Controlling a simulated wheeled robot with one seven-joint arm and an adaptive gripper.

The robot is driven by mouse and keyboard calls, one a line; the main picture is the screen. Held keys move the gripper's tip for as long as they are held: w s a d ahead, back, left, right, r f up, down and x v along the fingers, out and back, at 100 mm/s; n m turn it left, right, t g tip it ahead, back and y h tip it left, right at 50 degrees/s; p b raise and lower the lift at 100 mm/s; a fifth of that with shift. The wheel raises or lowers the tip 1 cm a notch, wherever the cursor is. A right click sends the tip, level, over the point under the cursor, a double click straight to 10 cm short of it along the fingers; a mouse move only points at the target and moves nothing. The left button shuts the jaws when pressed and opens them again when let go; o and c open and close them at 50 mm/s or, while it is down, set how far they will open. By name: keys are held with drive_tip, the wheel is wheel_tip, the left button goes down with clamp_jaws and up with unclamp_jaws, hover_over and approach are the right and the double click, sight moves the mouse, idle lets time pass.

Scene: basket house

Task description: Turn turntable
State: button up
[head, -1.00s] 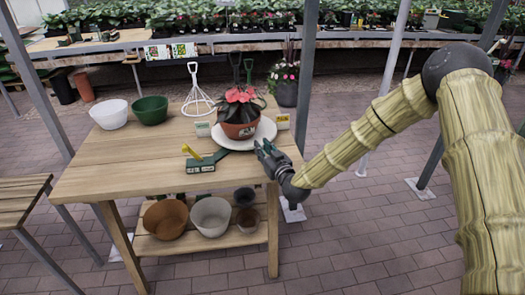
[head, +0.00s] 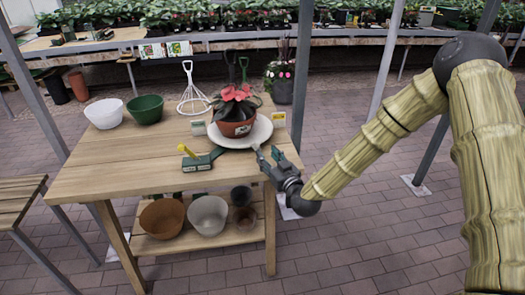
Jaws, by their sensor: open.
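The turntable (head: 262,132) is a round white disc near the right side of the wooden table. A terracotta pot (head: 233,128) with a red-flowered plant (head: 236,98) stands on it and hides part of the disc. My gripper (head: 268,157) is open and empty at the table's right front edge, just in front of the disc's near right rim. I cannot tell whether a fingertip touches the rim.
White (head: 104,113) and green (head: 147,109) bowls stand at the back left. Several pots (head: 208,215) sit on the lower shelf. The table's front left is clear.

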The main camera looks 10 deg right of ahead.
drive_tip(key=shift+v, duration=2.6)
drive_tip(key=shift+c, duration=0.4)
